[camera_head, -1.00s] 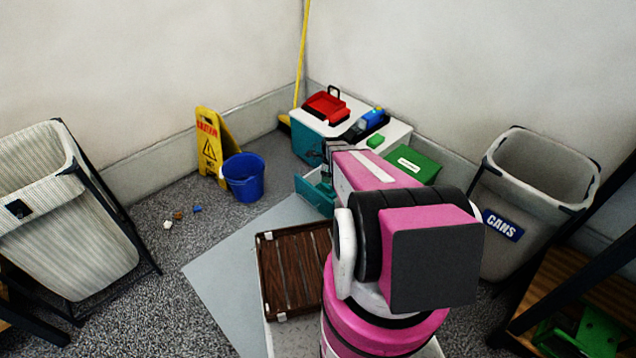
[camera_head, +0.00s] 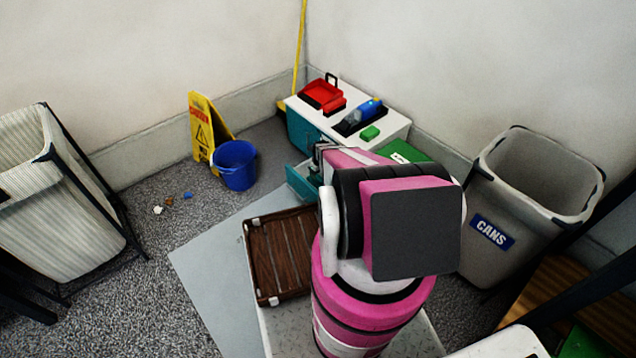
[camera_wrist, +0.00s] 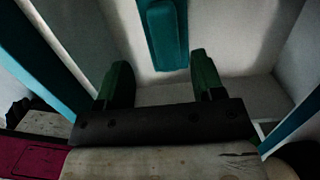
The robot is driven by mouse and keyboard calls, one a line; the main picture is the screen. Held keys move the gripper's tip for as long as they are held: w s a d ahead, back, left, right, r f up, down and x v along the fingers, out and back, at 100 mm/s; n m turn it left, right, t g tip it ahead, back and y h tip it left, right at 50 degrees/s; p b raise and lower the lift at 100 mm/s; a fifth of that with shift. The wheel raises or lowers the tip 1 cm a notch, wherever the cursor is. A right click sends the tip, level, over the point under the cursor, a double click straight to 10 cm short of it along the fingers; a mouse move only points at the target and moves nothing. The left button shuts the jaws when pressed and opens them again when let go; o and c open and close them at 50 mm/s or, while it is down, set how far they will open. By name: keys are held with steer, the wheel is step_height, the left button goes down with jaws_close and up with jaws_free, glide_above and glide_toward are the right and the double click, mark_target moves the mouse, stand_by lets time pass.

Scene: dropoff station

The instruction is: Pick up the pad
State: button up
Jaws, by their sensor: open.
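A small green block that may be the pad (camera_head: 370,132) lies on the white top of the teal cabinet (camera_head: 305,133), in front of a blue bottle. My gripper (camera_wrist: 160,78) is open, its two dark green fingers apart with nothing between them. In the wrist view it faces a pale, box-like space with teal edges, probably the open drawer (camera_head: 301,183). A flat teal piece (camera_wrist: 165,35) lies in that space just beyond the fingertips; I cannot tell whether it is the pad. In the head view my arm hides most of the gripper and drawer.
A blue bucket (camera_head: 236,166), yellow sign (camera_head: 206,130), brown slatted tray (camera_head: 280,255) and grey CANS bin (camera_head: 515,210) stand around.

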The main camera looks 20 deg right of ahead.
mark_target(318, 177)
steer(key=shift+w+a+f, duration=0.15)
steer(key=shift+w+f, duration=0.05)
steer(key=shift+f, duration=0.05)
steer(key=f, duration=0.2)
steer(key=w+f, duration=0.1)
steer(key=f, duration=0.1)
steer(key=shift+d+f, duration=0.1)
steer(key=shift+d, duration=0.1)
steer(key=shift+s+d+f, duration=0.15)
steer(key=shift+s+f, duration=0.05)
steer(key=shift+f, duration=0.1)
steer(key=c, duration=1)
